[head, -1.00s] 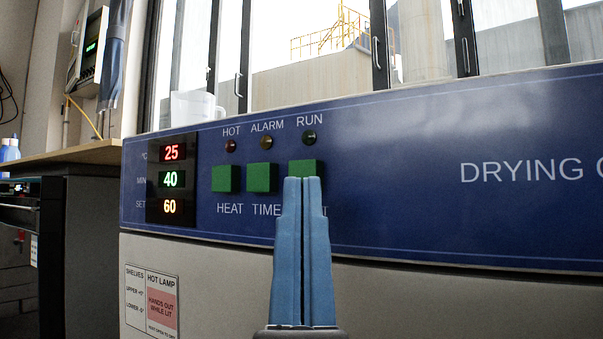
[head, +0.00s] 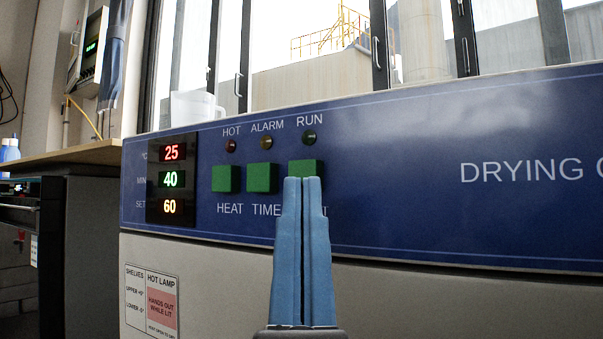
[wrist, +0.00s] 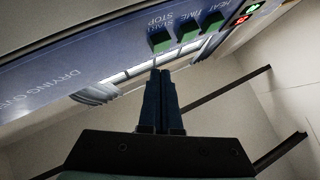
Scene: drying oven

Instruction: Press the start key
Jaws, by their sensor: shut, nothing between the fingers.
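The start key is the rightmost green square key (head: 306,167) under the RUN lamp in the head view. Its label is mostly hidden behind my fingers; in the wrist view the key (wrist: 160,42) has START STOP printed by it. My gripper (head: 303,180) is shut and empty, its blue fingertips over the lower part of the start key in the head view. In the wrist view the fingertips (wrist: 160,73) show a little apart from the key. Contact cannot be told for sure. The RUN lamp (head: 309,137) looks dark.
The HEAT key (head: 226,178) and TIME key (head: 262,177) sit close to the left on the blue panel (head: 400,165). A display (head: 171,180) reads 25, 40 and 60. The panel's right side is clear.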

